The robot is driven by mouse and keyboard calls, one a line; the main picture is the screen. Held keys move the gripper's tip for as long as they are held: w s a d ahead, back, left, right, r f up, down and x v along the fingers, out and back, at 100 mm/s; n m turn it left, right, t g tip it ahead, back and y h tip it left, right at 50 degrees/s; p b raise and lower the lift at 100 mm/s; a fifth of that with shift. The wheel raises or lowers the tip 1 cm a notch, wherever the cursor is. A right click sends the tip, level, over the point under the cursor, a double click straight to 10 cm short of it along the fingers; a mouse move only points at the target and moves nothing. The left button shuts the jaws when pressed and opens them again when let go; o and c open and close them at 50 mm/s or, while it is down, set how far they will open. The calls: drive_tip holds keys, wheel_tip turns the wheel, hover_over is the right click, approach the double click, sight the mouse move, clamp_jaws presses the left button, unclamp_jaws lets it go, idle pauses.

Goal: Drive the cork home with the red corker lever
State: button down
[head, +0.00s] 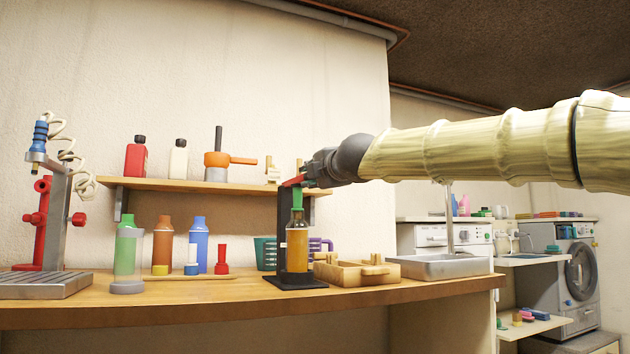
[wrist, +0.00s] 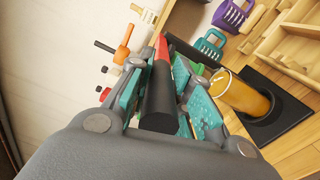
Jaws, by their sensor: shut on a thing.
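The corker has a black upright (head: 284,222) on a flat black base (head: 295,283) on the wooden counter. Its red lever (head: 293,181) sticks out near the top, roughly level. My gripper (wrist: 160,88) is shut on the lever's black grip (wrist: 160,100), which lies between its teal pads; the lever's red part shows beyond the grip in the wrist view (wrist: 162,47). In the wrist view the bottle (wrist: 240,95) is right of my gripper. I cannot make out the cork.
A wooden tray (head: 352,274) and a sink (head: 440,266) are right of the corker. Several bottles, including a green one (head: 126,246), stand to the left. A wall shelf (head: 190,186) holds a red bottle (head: 136,157) and an orange-handled pot (head: 217,165).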

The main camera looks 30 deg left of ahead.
drive_tip(key=shift+w+f, duration=0.1)
drive_tip(key=shift+f, duration=0.2)
drive_tip(key=c, duration=1.3)
unclamp_jaws()
drive_tip(key=shift+d, duration=0.1)
drive_tip(key=shift+o, duration=0.2)
drive_tip(key=shift+r, duration=0.15)
drive_tip(key=shift+s+d, duration=0.1)
drive_tip(key=shift+s, duration=0.1)
drive_tip(key=v, duration=1.1)
drive_tip(key=shift+d, duration=0.3)
drive_tip(key=shift+s, duration=0.1)
drive_tip(key=shift+c, duration=0.3)
